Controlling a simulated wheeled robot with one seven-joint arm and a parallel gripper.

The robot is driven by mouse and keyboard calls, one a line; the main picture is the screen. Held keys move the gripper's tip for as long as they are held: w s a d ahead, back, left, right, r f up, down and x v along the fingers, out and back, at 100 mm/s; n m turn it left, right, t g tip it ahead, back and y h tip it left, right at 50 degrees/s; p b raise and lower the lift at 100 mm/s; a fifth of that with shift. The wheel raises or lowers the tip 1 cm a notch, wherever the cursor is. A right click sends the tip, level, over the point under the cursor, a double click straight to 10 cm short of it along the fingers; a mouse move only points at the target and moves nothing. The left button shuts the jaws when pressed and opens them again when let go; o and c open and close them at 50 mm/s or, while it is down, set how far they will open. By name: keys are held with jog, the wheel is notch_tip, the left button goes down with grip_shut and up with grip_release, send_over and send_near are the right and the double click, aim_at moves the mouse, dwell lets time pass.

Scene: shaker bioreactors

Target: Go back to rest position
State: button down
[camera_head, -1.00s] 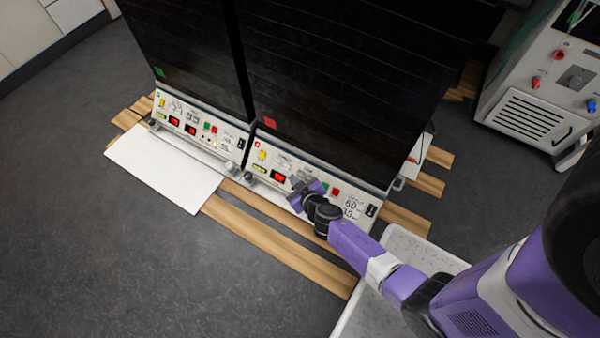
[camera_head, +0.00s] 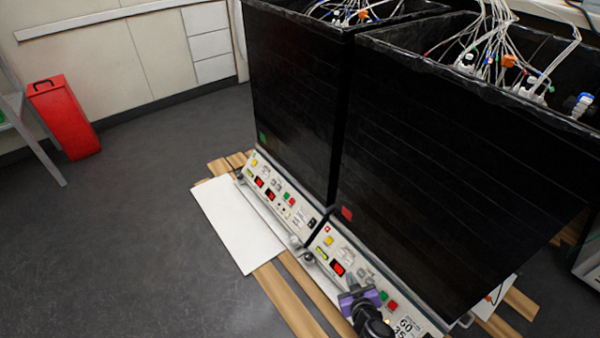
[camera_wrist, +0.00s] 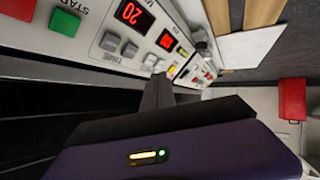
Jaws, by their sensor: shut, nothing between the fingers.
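My gripper (camera_head: 352,288) is at the front control panel of the right shaker unit (camera_head: 334,262), low in the head view. Its purple body and dark fingers show there, beside the panel's buttons. In the wrist view the dark fingers (camera_wrist: 157,92) are together and hold nothing. The panel (camera_wrist: 120,25) is close by there, with a green START button (camera_wrist: 64,22), grey buttons and a red display reading 20 (camera_wrist: 133,13). I cannot tell whether the fingertips touch the panel.
Two tall black shaker boxes (camera_head: 430,150) stand on wooden planks (camera_head: 290,302), with tubes and cables on top. A red bin (camera_head: 64,118) stands farther left. Grey floor is free at the left.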

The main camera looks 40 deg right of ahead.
jog(key=a+r+n+t+y, duration=0.1)
jog(key=a+r+n+t, duration=0.3)
jog(key=r, duration=0.6)
jog(key=s+a+r+y, duration=0.2)
jog(key=s+a+r, duration=0.3)
jog(key=s+r, duration=0.35)
jog(key=s+a+r+y+p, duration=0.1)
jog(key=s+a+r, duration=0.4)
jog(key=s+r, duration=0.35)
jog(key=s+a+r+y, duration=0.2)
jog(key=s+a+r, duration=0.4)
jog(key=r, duration=0.4)
notch_tip(320, 180, up, 32)
jog(key=p, duration=3.2)
jog(key=shift+s+d+m+t, duration=0.3)
jog(key=shift+s+d, duration=0.15)
